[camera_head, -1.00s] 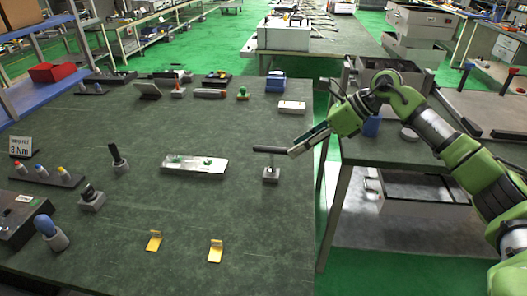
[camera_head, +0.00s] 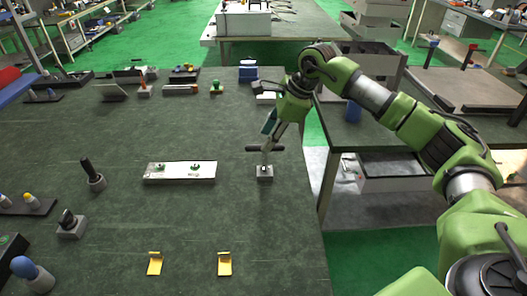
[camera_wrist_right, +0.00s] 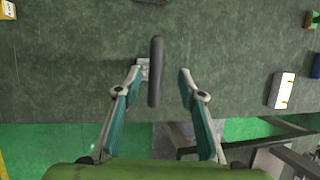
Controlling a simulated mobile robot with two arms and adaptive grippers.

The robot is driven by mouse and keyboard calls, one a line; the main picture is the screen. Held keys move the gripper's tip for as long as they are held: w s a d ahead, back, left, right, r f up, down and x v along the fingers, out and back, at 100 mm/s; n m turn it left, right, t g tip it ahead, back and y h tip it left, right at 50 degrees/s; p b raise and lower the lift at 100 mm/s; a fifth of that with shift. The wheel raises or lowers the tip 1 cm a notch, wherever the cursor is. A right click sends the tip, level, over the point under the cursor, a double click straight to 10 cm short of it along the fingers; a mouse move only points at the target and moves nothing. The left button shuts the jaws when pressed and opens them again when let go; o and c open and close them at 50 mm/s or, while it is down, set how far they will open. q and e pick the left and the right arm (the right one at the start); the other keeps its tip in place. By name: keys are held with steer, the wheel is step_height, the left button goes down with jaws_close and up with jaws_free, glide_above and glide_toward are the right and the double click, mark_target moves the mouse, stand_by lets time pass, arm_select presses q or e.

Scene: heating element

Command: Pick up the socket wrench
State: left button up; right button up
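The socket wrench (camera_head: 252,148) looks like a dark bar held level above a small grey stand (camera_head: 265,172) near the right edge of the table. In the right wrist view the wrench (camera_wrist_right: 156,55) is a long dark bar running between the fingers, with part of the stand (camera_wrist_right: 142,65) below it. My right gripper (camera_head: 268,145) points down at the wrench. In the wrist view the right gripper (camera_wrist_right: 160,76) is open, with a finger on each side of the bar and visible gaps. My left gripper is not in view.
A metal plate (camera_head: 180,176) lies left of the stand. Two yellow brackets (camera_head: 155,264) (camera_head: 224,264) lie in front. Other upright tools in stands (camera_head: 92,172) (camera_head: 70,224) are at the left. A white box (camera_wrist_right: 281,90) is at the right in the wrist view.

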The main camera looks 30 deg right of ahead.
mark_target(265, 158)
steer(key=shift+a+f, duration=0.1)
steer(key=shift+f, duration=0.15)
steer(key=p+x, duration=0.1)
steer(key=x, duration=0.2)
steer(key=shift+s+a+f+p, duration=0.15)
steer(key=shift+a+f+p, duration=0.1)
steer(key=shift+a+p, duration=0.1)
steer(key=shift+w+a+f, duration=0.1)
steer(key=shift+w+f, duration=0.2)
steer(key=shift+f, duration=0.2)
jaws_close()
